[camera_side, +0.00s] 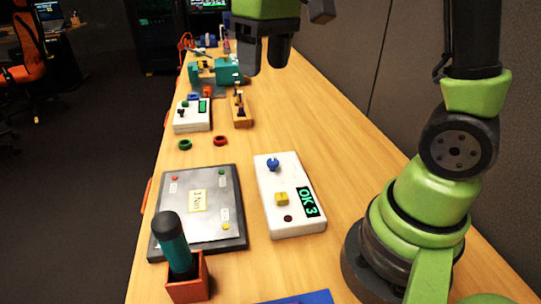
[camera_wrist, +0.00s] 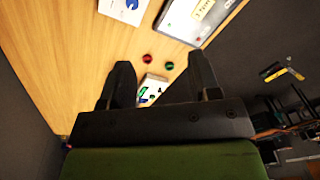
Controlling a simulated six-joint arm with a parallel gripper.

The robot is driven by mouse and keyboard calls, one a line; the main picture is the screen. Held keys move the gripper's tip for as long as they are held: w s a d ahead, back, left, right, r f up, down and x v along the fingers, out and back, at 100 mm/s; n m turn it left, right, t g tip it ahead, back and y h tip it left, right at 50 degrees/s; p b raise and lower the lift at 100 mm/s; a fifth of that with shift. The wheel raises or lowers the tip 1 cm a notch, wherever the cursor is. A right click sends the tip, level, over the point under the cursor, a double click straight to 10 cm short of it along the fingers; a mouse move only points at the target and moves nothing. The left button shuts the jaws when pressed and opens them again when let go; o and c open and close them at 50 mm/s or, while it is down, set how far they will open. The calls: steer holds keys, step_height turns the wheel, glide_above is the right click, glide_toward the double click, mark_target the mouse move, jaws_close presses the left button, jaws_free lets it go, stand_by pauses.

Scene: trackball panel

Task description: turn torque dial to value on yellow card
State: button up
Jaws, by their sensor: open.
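The yellow card (camera_side: 198,201) lies on a grey plate (camera_side: 225,238) and seems to read 3 Nm; it also shows at the top of the wrist view (camera_wrist: 203,9). A white control box (camera_side: 262,188) stands to its right with a blue knob (camera_side: 272,164), a yellow knob (camera_side: 282,199), a dark button (camera_side: 288,218) and a green display (camera_side: 308,202) reading OK 3. No label shows which knob is the torque dial. My gripper (camera_side: 265,66) is open and empty, raised above the bench beyond the box. Its fingers (camera_wrist: 162,82) are apart in the wrist view.
A red ring (camera_side: 220,141) and green ring (camera_side: 185,145) lie beyond the plate. Farther back are a smaller white box (camera_side: 190,125), a wooden holder (camera_side: 241,112) and a teal device (camera_side: 229,72). A teal-handled tool (camera_side: 172,243) stands in a brown holder (camera_side: 187,289) in front.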

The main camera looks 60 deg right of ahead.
steer(key=w+d+f+g, duration=0.2)
steer(key=w+f, duration=0.2)
steer(key=f, duration=0.1)
steer(key=n+g, duration=0.1)
steer(key=g, duration=0.2)
glide_toward(272, 161)
steer(key=shift+h, duration=0.3)
steer(key=x, duration=0.8)
steer(key=shift+s+a+f, duration=0.15)
steer(key=shift+a+f, duration=0.1)
steer(key=shift+f, duration=0.05)
steer(key=c, duration=0.9)
